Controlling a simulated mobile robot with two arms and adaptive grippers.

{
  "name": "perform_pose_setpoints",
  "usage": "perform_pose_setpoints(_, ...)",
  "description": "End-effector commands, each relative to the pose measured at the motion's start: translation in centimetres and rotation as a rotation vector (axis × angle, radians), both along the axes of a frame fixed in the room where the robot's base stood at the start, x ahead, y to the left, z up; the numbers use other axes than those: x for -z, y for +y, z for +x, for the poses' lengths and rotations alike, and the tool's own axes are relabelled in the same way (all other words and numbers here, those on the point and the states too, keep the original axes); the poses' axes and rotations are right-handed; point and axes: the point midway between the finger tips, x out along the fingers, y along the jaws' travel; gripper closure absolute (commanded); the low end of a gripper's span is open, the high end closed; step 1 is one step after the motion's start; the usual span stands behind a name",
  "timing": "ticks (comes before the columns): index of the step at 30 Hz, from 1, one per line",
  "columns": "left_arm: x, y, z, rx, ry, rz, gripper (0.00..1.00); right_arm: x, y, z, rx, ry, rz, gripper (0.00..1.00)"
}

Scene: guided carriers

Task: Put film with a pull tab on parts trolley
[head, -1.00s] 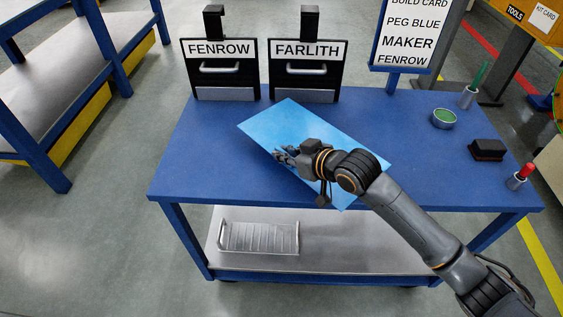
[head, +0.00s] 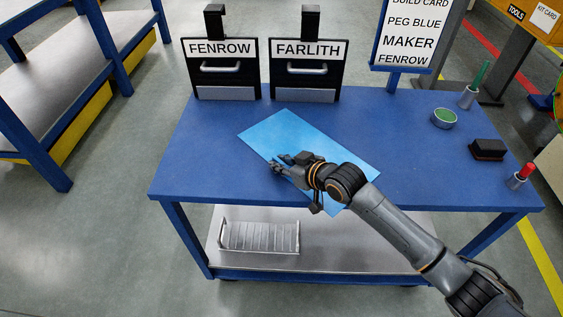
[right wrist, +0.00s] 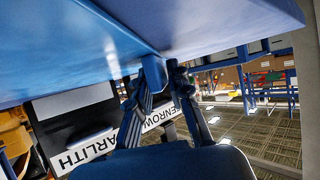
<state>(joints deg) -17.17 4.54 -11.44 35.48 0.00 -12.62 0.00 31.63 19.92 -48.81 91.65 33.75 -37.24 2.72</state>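The film (head: 290,135) is a light blue, flat rectangular sheet in the head view. It lies over the blue top of the parts trolley (head: 205,165), set diagonally; I cannot tell whether it touches the top. My right gripper (head: 277,166) is at the film's left long edge. Its fingers (right wrist: 165,85) show close together in the right wrist view, at a blue edge. The film moves with the gripper, so it is held. The pull tab is hidden or too small to make out. My left gripper is not in view.
Two black panels with handles, labelled FENROW (head: 221,48) and FARLITH (head: 306,49), stand at the back. A sign (head: 407,45) reads "PEG BLUE MAKER FENROW". A green-filled tin (head: 444,118), a black block (head: 487,149) and a red-topped holder (head: 520,176) stand right. A wire rack (head: 258,237) is below.

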Motion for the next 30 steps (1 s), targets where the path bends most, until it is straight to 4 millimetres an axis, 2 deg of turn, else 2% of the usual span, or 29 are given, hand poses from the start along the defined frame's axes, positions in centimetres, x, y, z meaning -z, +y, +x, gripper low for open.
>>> perform_pose_setpoints(14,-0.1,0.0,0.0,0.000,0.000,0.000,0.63,-0.6,-0.4,-0.4,0.000,-0.001,-0.001,0.67)
perform_pose_setpoints(30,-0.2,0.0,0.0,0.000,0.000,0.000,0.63,-5.3,-6.5,-6.5,0.001,0.000,0.000,0.67)
